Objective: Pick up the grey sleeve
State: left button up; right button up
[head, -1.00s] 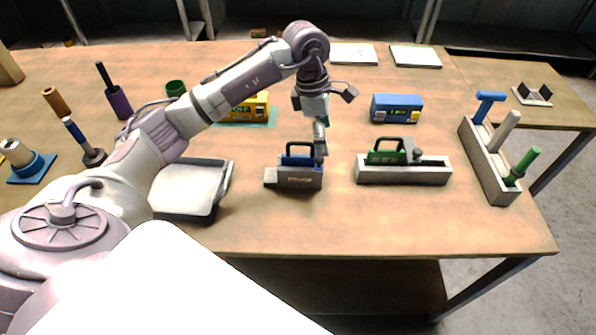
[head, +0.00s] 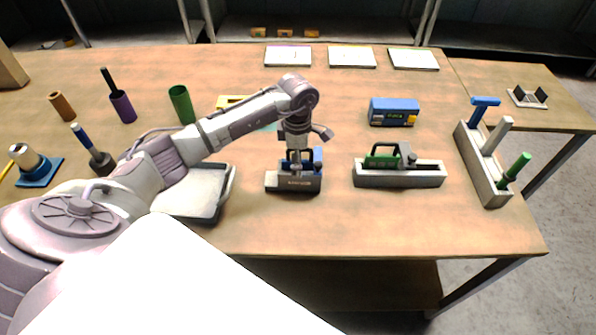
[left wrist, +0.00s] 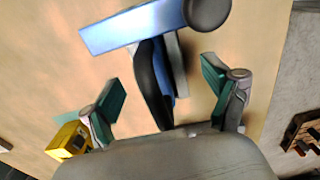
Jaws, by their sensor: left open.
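A dark grey block-shaped body (head: 293,184) with a blue part and handle stands at mid-table in the head view. My left gripper (head: 300,163) is open, directly above and at its handle. In the left wrist view the open fingers (left wrist: 163,88) stand either side of a dark handle (left wrist: 150,85), apart from it, with a blue bar (left wrist: 135,27) beyond. Nothing is held. A pale grey tube-like sleeve (head: 26,158) stands on a blue base at the far left, apart from the gripper. I cannot tell for certain which grey thing is the sleeve. My right gripper is not in view.
A grey-lined tray (head: 205,215) lies left of the gripper. A green tool (head: 380,158) on a grey block stands to the right. A blue box (head: 394,108) and several cylinders stand further back.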

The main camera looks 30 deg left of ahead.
pick_arm(q)
jog(key=shift+f, duration=1.25)
grip_shut()
jog(key=shift+r, duration=0.1)
